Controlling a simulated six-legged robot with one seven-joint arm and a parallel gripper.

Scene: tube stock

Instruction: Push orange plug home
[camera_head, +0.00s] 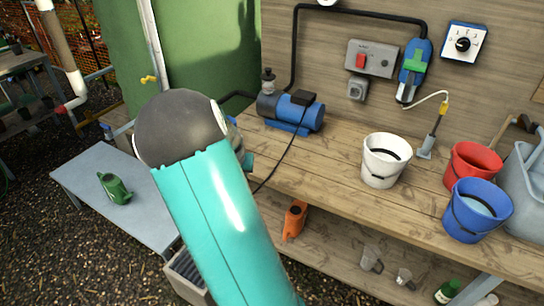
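I cannot make out an orange plug in the head view. A small orange object (295,220) with a dark round spot sits at the shelf under the bench, and I cannot tell what it is. My teal arm with its dark grey joint fills the middle of the view. It hides the left end of the bench and what lies behind it. Small parts of my arm show past the joint, but my gripper's fingers are not visible. A blue pump (290,110) stands at the back left of the wooden bench (330,150), with a black hose rising from it.
A white bucket (381,170), a red bucket (472,165) and a blue bucket (466,222) stand on the bench's right. A red-switch box (372,59) and a dial box (464,43) hang on the wall. A green watering can (114,188) stands on a low grey table (85,172).

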